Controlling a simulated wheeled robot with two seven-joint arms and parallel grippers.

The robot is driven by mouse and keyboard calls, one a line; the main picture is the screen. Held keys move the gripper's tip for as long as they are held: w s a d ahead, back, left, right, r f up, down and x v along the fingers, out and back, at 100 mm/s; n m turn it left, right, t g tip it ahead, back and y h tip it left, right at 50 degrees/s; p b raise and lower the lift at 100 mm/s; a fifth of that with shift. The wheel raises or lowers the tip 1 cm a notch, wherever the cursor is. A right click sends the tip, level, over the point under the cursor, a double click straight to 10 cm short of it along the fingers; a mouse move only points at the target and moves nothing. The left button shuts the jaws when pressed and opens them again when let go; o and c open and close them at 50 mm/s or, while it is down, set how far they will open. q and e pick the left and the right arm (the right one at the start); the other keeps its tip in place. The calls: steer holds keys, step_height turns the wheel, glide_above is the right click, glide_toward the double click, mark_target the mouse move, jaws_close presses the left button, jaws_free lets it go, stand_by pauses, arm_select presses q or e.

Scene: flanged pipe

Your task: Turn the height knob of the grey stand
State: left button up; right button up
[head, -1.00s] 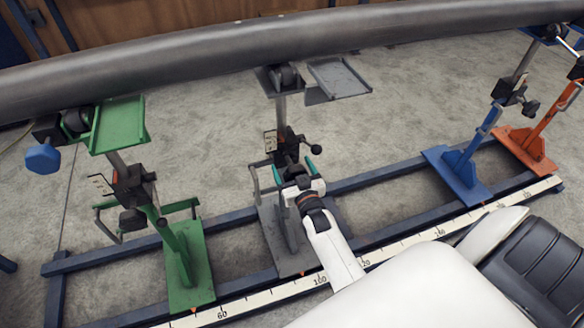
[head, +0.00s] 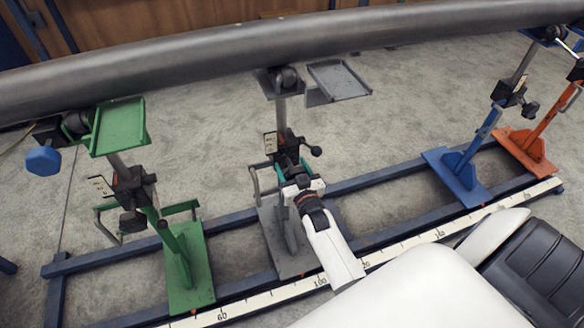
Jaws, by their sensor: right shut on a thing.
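The grey stand (head: 268,225) stands upright on the blue rail frame, under the large pipe. Its post (head: 281,115) carries a dark clamp block with a black ball-ended lever (head: 315,151) on the right side. My right gripper (head: 293,172) reaches in from the lower right. Its teal fingers are closed in at the front of the block, on the height knob. The knob itself is mostly hidden by the fingers and wrist. My left gripper is not in view.
The long grey pipe (head: 200,62) crosses above the stands. A green stand (head: 180,250) is at left; a blue stand (head: 460,170) and an orange stand (head: 530,150) are at right. A ruler strip (head: 395,246) runs along the front rail. Bare floor lies between the stands.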

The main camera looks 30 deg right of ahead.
steer(key=shift+r+m, duration=0.1)
steer(key=shift+m, duration=0.5)
steer(key=m+p, duration=0.1)
steer(key=m, duration=0.2)
steer(key=shift+d+p, duration=0.1)
steer(key=shift+p, duration=0.2)
steer(key=shift+m, duration=1.8)
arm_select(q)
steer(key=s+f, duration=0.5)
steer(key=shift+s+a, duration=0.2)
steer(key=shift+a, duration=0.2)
arm_select(e)
steer(key=shift+m, duration=1.2)
steer(key=o, duration=1)
steer(key=shift+s+f, duration=0.1)
steer(key=shift+f, duration=0.1)
